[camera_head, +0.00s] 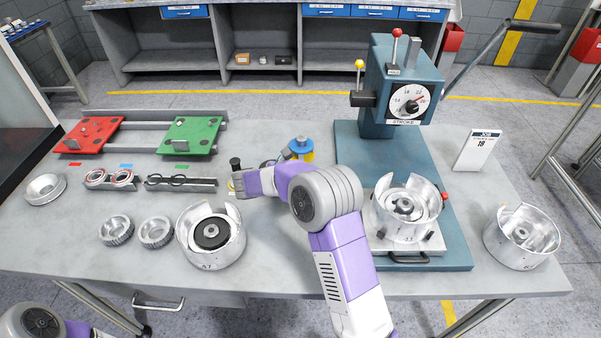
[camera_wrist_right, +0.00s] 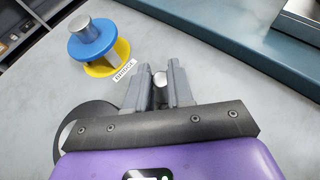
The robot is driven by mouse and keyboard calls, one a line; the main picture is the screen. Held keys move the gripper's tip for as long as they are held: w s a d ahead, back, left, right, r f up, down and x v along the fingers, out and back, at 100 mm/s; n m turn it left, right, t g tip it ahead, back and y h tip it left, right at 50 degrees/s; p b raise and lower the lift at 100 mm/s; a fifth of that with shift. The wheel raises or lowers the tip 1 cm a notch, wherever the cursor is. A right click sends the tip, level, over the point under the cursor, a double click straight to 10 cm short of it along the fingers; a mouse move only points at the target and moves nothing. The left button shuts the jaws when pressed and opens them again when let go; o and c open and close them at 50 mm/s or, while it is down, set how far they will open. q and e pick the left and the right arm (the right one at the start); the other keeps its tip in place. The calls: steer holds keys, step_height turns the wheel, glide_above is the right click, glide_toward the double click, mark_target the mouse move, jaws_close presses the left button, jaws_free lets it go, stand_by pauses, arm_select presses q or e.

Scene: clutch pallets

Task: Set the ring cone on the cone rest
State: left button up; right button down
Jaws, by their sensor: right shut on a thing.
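My right gripper (camera_wrist_right: 162,85) is shut on a small, pale, round-tipped piece (camera_wrist_right: 160,78), seen end-on in the right wrist view. The fingers hide most of it, so I cannot tell its full shape or whether it is the ring cone. In the head view this gripper (camera_head: 240,184) is low over the middle of the table. A dark disc (camera_wrist_right: 68,138) shows beside the hand, partly covered by it. A blue piece with a metal knob (camera_wrist_right: 92,38) stands above a yellow flange (camera_wrist_right: 106,62). I cannot clearly identify the cone rest. My left gripper is out of view.
A teal press (camera_head: 395,85) with a slotted drum (camera_head: 424,222) stands to the right. Other slotted drums stand front centre (camera_head: 225,247) and far right (camera_head: 520,262). Red (camera_head: 92,134) and green (camera_head: 190,134) pallets lie at back left. A black knob (camera_head: 235,163) stands by my right gripper.

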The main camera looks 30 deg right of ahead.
stand_by(0.5)
steer(key=shift+f, duration=0.3)
stand_by(0.4)
steer(key=c, duration=0.9)
jaws_free()
steer(key=shift+r+p, duration=4.05)
steer(key=shift+r, duration=0.55)
